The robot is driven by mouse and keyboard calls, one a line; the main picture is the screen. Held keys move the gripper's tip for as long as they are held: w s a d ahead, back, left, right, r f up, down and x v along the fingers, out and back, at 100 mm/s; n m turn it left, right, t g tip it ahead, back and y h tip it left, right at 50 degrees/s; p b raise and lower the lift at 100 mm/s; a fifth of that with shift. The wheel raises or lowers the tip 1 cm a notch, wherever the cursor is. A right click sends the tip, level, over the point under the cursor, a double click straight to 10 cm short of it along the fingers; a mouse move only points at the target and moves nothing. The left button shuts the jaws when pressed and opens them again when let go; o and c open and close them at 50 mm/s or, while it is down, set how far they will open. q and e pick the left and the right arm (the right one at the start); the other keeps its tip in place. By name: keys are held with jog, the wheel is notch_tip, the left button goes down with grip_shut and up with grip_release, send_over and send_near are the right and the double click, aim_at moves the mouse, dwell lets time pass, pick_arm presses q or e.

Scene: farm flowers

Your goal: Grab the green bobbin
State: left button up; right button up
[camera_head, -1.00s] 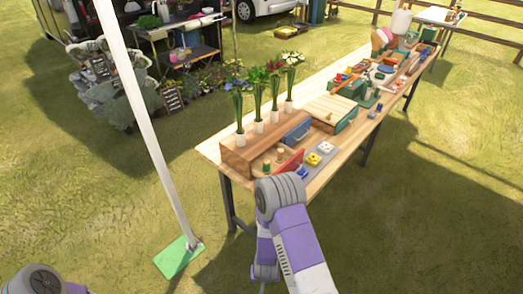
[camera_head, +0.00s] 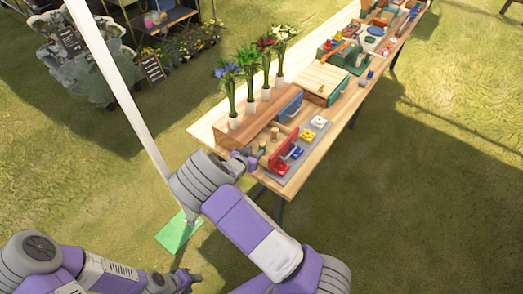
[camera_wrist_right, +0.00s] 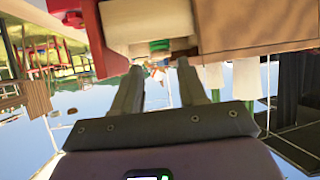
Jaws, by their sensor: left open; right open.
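The green bobbin (camera_head: 262,146) is a small piece with a wooden top, standing in the open compartment at the near end of the wooden table. In the right wrist view a small green part (camera_wrist_right: 159,45), likely the same bobbin, shows between pale wooden parts beyond my fingertips. My right gripper (camera_head: 248,160) is at the table's near end, close beside the bobbin. Its two fingers (camera_wrist_right: 159,75) are apart with nothing between them. My left gripper (camera_head: 187,281) is low at the bottom, over the grass, away from the table, open.
Another wooden bobbin (camera_head: 275,133) stands just behind. Flowers in white vases (camera_head: 234,122) stand on the wooden box behind. Coloured pieces (camera_head: 297,152) lie on a grey strip. A white pole (camera_head: 125,95) rises at left.

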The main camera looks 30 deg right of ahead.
aim_at(261, 146)
jog(key=x, duration=0.7)
jog(key=shift+w+d+f, duration=0.15)
jog(key=shift+w+d, duration=0.05)
jog(key=shift+d, duration=0.05)
jog(key=c, duration=0.7)
